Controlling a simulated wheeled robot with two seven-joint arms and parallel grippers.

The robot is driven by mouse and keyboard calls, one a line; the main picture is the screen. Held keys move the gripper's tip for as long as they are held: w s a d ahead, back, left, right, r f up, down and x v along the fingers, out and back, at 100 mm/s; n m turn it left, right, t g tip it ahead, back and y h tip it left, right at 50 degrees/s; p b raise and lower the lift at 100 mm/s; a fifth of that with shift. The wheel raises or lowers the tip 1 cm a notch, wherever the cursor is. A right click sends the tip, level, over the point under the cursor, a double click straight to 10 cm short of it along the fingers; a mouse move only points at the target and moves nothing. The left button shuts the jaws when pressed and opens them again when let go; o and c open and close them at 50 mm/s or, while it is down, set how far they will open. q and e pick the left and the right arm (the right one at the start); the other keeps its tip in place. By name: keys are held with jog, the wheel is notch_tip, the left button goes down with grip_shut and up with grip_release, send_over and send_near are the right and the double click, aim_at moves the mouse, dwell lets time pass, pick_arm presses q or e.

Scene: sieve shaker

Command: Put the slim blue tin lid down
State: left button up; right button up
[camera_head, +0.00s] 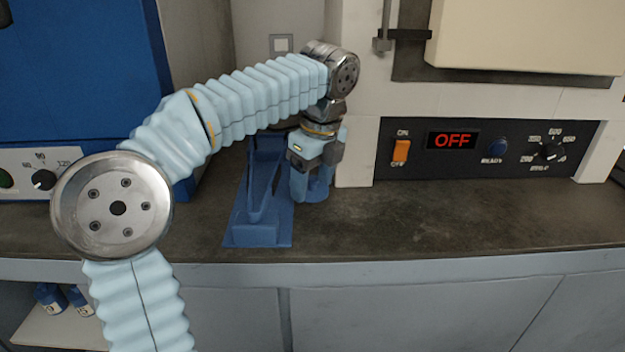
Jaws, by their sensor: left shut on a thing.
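My left gripper (316,160) points down at the back of the counter, just left of the white furnace housing. It is shut on a blue piece that I take to be the slim blue tin lid. The gripper hides most of that piece. A rounded blue body (314,190) shows right below the jaws, low over or on the counter. I cannot tell where lid and any tin beneath it separate. My right gripper is not in view.
A blue stand (258,236) with a flat base and uprights is close left of the gripper. The furnace panel (475,168) reads OFF. A blue machine (80,75) is at left. The counter (440,220) is clear at right. Small blue containers (50,298) sit on a lower shelf.

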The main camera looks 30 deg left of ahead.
pick_arm(q)
jog(key=shift+f, duration=0.1)
jog(key=o, duration=0.6)
jog(key=shift+o, duration=0.6)
